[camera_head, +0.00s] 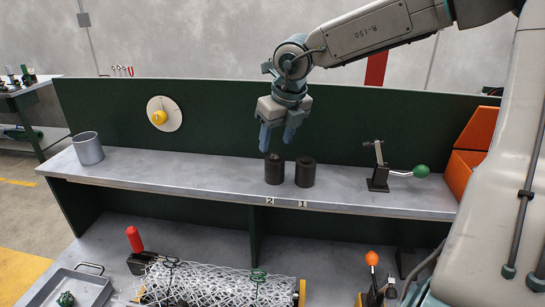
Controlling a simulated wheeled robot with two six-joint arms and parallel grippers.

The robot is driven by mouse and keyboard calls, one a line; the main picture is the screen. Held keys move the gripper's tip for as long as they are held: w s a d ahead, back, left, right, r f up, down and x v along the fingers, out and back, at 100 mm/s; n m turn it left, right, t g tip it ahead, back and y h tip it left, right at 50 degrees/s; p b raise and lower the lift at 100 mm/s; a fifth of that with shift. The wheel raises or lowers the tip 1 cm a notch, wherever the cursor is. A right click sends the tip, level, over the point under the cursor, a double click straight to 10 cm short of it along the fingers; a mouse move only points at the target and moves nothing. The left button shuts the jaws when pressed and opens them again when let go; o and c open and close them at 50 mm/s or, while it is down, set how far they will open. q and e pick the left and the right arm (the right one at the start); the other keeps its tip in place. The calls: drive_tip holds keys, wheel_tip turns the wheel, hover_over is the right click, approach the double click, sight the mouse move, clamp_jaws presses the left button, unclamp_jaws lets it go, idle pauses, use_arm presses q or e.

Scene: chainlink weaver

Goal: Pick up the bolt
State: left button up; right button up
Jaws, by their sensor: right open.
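Two short dark cylinders stand side by side on the grey shelf (170,178): the left cylinder (274,174) is behind label 2, the right cylinder (305,174) behind label 1. The left one shows a small dark raised shape at its top; I cannot tell surely whether it is the bolt. My right gripper (277,142) points down just above the left cylinder, fingers apart, with nothing seen between them. My left gripper is out of view.
A grey cup (88,149) stands at the shelf's left end. A green-knobbed lever clamp (379,172) and orange bins (470,150) are at the right. A green back panel (210,120) rises behind. Wire mesh (215,286) and a tray (85,287) lie below.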

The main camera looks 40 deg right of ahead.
sight(275, 154)
drive_tip(key=shift+s+f+p, duration=0.1)
drive_tip(key=shift+f+p, duration=0.3)
drive_tip(key=shift+f, duration=0.5)
drive_tip(key=shift+d+f, duration=0.1)
drive_tip(key=shift+f, duration=0.3)
drive_tip(key=shift+w+f, duration=0.25)
drive_tip(key=shift+w, duration=0.1)
drive_tip(key=shift+c, duration=0.9)
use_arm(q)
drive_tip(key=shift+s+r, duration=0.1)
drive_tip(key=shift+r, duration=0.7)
use_arm(e)
drive_tip(key=shift+s, duration=0.1)
drive_tip(key=c, duration=0.9)
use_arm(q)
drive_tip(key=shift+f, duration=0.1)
use_arm(e)
drive_tip(key=shift+r, duration=0.15)
drive_tip(key=shift+r, duration=0.35)
use_arm(q)
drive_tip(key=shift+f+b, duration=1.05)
drive_tip(key=shift+b, duration=0.05)
use_arm(e)
drive_tip(key=shift+r, duration=4.55)
